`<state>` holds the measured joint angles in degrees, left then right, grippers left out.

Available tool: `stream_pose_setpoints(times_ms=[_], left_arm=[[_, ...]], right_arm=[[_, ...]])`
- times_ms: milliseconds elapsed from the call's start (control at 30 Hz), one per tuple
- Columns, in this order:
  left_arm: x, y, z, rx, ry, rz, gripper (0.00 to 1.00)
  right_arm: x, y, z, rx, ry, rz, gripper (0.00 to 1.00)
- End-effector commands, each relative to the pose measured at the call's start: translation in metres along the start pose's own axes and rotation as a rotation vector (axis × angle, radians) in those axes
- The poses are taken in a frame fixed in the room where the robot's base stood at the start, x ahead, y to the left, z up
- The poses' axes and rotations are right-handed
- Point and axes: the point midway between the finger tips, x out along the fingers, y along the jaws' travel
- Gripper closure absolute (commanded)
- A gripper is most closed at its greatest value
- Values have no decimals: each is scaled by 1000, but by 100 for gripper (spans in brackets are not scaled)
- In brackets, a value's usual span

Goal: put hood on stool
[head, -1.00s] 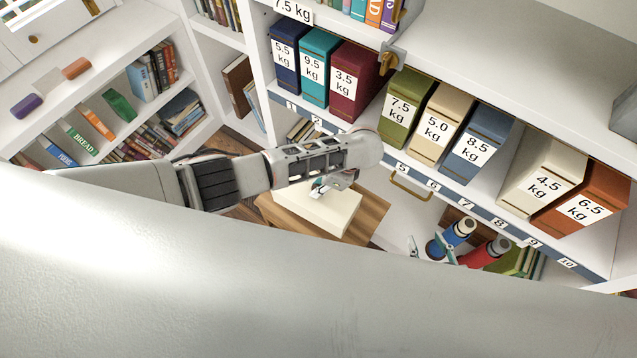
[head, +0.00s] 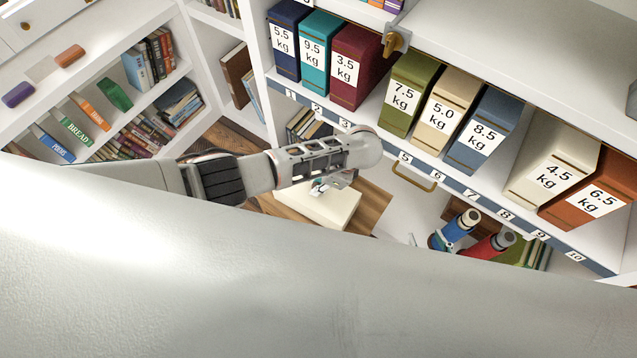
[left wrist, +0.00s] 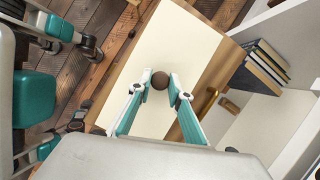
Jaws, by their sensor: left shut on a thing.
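The hood (head: 332,208) is a flat cream block with a round brown knob, seen from above in the left wrist view (left wrist: 168,40). My left gripper (head: 325,187) is shut on the knob; its two teal fingers (left wrist: 160,82) pinch it from both sides. The wooden stool (head: 369,212) lies under the hood, and its bare wood shows along the right side in the left wrist view (left wrist: 220,68). I cannot tell whether the hood touches the stool. My right gripper (head: 425,240) shows only as small spread fingertips, partly hidden, and looks empty.
A white shelf with weight-labelled binders (head: 410,92) and a numbered edge stands right of the stool. A bookcase (head: 150,85) is at left. My own grey body hides the lower part.

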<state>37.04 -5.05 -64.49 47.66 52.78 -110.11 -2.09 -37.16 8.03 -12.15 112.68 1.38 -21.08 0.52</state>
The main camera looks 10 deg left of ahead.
Motion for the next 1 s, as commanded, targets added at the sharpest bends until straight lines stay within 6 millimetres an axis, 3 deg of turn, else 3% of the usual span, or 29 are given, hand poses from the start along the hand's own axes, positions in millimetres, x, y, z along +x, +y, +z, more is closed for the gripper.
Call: stream_pose_setpoints(times_ms=[200,233,300,733,1000], left_arm=[[-1,0,0,0,0,-1,100],[-1,0,0,0,0,-1,79],[-1,0,0,0,0,-1,62],[-3,0,0,0,3,1,62],[-32,1,12,0,5,1,62]], right_arm=[[0,0,0,0,0,0,60],[0,0,0,0,0,0,60],[0,0,0,0,-1,0,60],[1,0,4,-1,-7,0,60],[0,-1,3,0,-5,-1,60]])
